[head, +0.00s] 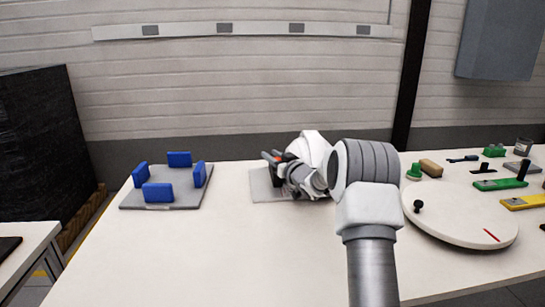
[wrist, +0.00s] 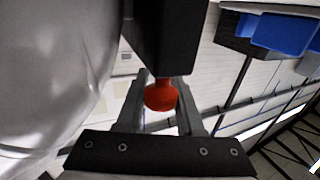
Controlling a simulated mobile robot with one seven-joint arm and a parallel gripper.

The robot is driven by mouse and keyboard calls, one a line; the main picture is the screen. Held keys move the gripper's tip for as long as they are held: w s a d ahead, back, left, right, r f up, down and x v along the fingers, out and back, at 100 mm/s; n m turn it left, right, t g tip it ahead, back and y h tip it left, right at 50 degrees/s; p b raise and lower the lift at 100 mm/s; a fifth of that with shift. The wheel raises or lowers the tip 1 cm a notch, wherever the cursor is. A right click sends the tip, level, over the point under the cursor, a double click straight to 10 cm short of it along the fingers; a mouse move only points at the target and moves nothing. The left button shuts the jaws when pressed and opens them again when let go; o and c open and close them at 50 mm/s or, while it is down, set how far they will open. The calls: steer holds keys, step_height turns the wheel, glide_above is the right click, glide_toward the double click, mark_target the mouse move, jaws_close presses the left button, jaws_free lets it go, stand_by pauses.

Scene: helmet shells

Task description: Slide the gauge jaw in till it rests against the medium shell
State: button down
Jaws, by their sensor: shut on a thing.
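The white shell (head: 312,145) stands on the far side of the table, partly hidden by my arm, and fills the left of the wrist view (wrist: 50,70). The black gauge jaw (wrist: 165,38) is right beside it in the wrist view; I cannot tell whether they touch. A red knob (wrist: 160,96) sticks out of the jaw. My gripper (wrist: 160,103) is shut on this knob, one finger on each side. In the head view my gripper (head: 284,172) is left of the shell and hides most of the jaw.
A grey plate (head: 262,187) lies under the gauge. A grey board (head: 175,200) with several blue blocks (head: 158,193) is at the left. A white turntable (head: 460,215) and green and yellow gauges (head: 500,184) are at the right. The front table middle is clear.

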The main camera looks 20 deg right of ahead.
steer(key=shift+d, duration=0.2)
stand_by(0.6)
steer(key=c, duration=0.6)
jaws_free()
steer(key=shift+o, duration=0.2)
steer(key=shift+s+p, duration=0.15)
steer(key=shift+p, duration=0.15)
steer(key=s+d+p, duration=0.3)
steer(key=s, duration=1.4)
steer(key=shift+d, duration=0.15)
